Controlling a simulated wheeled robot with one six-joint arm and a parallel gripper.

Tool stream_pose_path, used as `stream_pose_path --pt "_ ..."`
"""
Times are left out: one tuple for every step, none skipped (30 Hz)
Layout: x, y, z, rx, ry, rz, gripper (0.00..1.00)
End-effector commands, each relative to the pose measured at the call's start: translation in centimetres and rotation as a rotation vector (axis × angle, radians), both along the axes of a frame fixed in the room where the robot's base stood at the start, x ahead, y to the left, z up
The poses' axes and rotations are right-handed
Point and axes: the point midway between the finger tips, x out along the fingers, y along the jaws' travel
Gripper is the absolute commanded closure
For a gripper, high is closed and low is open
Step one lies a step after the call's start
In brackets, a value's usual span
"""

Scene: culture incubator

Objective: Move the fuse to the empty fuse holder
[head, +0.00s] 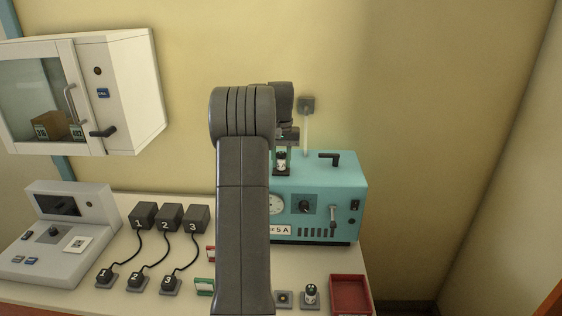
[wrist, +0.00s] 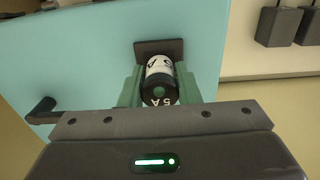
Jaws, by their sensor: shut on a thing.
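A dark fuse (head: 281,157) with a white band stands at the top of the teal unit (head: 335,182). It also shows in the wrist view (wrist: 160,80), where its label reads 5 A. My gripper (wrist: 159,86) is shut on it, with a green finger on each side. A dark square holder (wrist: 176,45) lies right at the fuse's far end; I cannot tell how far the fuse sits in it. On the bench, a square holder with a small dark hole (head: 284,299) looks empty. Beside it, a second fuse (head: 310,293) stands in another holder.
A red tray (head: 350,293) lies at the bench's right. A black handle (head: 329,158) rises from the teal unit. Several black numbered blocks (head: 169,217) with cables and a grey console (head: 70,235) stand left. A white cabinet (head: 125,90) hangs on the wall.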

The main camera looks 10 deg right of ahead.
Motion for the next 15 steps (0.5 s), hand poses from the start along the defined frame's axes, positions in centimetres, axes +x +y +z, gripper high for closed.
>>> stream_pose_path --pt "0.0 0.0 0.3 -0.001 -0.002 0.000 1.00" --pt "0.0 0.0 0.4 -0.001 -0.002 0.000 1.00" --pt "0.0 0.0 0.5 -0.001 -0.002 0.000 1.00" --pt "0.0 0.0 0.7 -0.001 -0.002 0.000 1.00" --pt "0.0 0.0 0.8 -0.001 -0.002 0.000 1.00" --pt "0.0 0.0 1.0 0.000 -0.001 0.000 1.00" --pt "0.0 0.0 1.1 0.000 -0.001 0.000 1.00" --pt "0.0 0.0 1.2 0.000 -0.001 0.000 1.00" --pt "0.0 0.0 1.3 0.000 -0.001 0.000 1.00" --pt "0.0 0.0 1.5 0.000 -0.001 0.000 1.00" --pt "0.0 0.0 1.6 -0.001 -0.002 0.000 1.00" --pt "0.0 0.0 1.7 -0.001 -0.002 0.000 1.00" --pt "0.0 0.0 1.9 0.000 -0.001 0.000 1.00" --pt "0.0 0.0 2.0 0.000 -0.001 0.000 1.00" --pt "0.0 0.0 2.2 0.000 -0.001 0.000 1.00"
